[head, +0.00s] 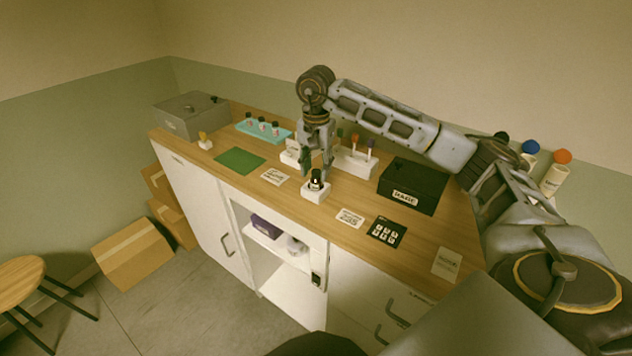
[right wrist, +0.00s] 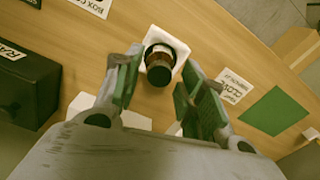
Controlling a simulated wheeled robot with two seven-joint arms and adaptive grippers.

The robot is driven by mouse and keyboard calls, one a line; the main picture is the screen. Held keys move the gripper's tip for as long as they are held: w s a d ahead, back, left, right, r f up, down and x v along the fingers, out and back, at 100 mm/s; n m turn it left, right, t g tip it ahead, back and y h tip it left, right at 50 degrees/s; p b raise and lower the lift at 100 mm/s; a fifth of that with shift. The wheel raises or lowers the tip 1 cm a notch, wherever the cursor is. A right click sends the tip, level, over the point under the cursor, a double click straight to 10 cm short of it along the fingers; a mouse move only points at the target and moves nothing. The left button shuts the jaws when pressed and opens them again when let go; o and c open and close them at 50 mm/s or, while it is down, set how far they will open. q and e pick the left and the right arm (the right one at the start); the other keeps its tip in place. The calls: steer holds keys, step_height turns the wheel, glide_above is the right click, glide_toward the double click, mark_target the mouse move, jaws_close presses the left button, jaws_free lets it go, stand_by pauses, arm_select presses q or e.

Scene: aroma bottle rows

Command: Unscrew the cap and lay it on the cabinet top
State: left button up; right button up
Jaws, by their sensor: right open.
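A small dark bottle with a black cap (head: 316,175) stands upright in a white holder (head: 314,195) near the front edge of the wooden cabinet top (head: 330,218). In the right wrist view the bottle's black cap (right wrist: 159,74) shows from above, with a pale label on the bottle. My right gripper (head: 318,172) is open, pointing down just behind and above the bottle. In the right wrist view its green-padded fingers (right wrist: 165,88) stand on either side of the bottle, apart from it. My left gripper does not show.
A black box (head: 412,186) stands to the right and a grey box (head: 190,115) at the far left. A teal tray (head: 264,131) holds small bottles. A green mat (head: 240,160) and several cards lie flat. Bare wood shows between them.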

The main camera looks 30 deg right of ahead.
steer(key=shift+m+p, duration=0.3)
steer(key=shift+m, duration=3.4)
steer(key=shift+m+p, duration=0.6)
steer(key=shift+m, duration=2.1)
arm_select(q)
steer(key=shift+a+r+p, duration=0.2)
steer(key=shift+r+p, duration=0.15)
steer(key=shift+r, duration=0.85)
arm_select(e)
steer(key=shift+m, duration=2.4)
steer(key=shift+c, duration=0.3)
jaws_close()
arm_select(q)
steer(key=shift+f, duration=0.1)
arm_select(e)
steer(key=shift+n, duration=0.3)
